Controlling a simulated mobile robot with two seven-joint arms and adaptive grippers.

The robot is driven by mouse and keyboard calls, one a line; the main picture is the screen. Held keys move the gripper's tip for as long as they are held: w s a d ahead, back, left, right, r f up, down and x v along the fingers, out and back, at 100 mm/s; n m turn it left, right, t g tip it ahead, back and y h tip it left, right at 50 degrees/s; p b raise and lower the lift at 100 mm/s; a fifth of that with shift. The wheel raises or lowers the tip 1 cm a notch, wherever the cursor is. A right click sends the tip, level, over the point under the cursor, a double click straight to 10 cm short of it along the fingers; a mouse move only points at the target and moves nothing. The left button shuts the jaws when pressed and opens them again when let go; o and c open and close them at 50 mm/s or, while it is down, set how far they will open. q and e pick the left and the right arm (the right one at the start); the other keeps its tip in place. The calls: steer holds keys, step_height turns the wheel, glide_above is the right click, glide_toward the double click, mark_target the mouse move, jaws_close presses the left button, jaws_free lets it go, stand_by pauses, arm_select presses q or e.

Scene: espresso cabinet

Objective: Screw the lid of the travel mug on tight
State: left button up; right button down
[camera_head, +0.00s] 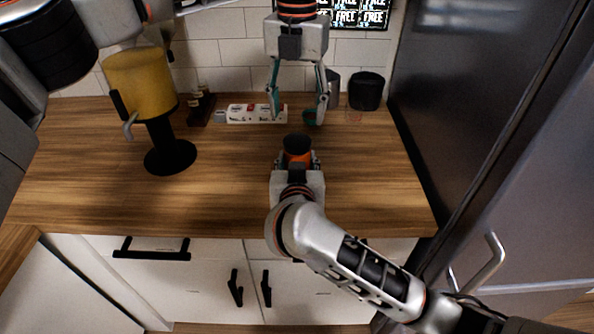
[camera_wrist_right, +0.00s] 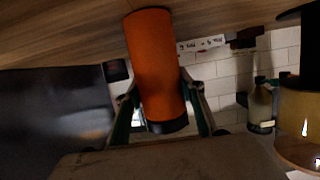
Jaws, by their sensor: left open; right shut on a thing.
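The travel mug (camera_head: 299,157) is orange with a dark lid (camera_head: 296,142) on its top, standing upright at the middle of the counter. My right gripper (camera_head: 297,162) is shut on its body from the front. In the right wrist view, which is upside down, the orange mug (camera_wrist_right: 155,65) stands between the fingers with its dark end (camera_wrist_right: 168,127) downward in the picture. My left gripper (camera_head: 297,112) points down, open and empty, beyond and above the mug, apart from the lid. I cannot tell how tight the lid sits.
A yellow dispenser (camera_head: 140,84) on a black stand is at the left. A dark fridge (camera_head: 480,90) bounds the right. The counter front (camera_head: 130,205) is clear.

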mark_target(297, 140)
arm_select(q)
steer(key=n, duration=1.2)
steer(key=shift+f, duration=4)
steer(key=c, duration=1.2)
steer(key=shift+o, duration=0.3)
steer(key=m, duration=1.2)
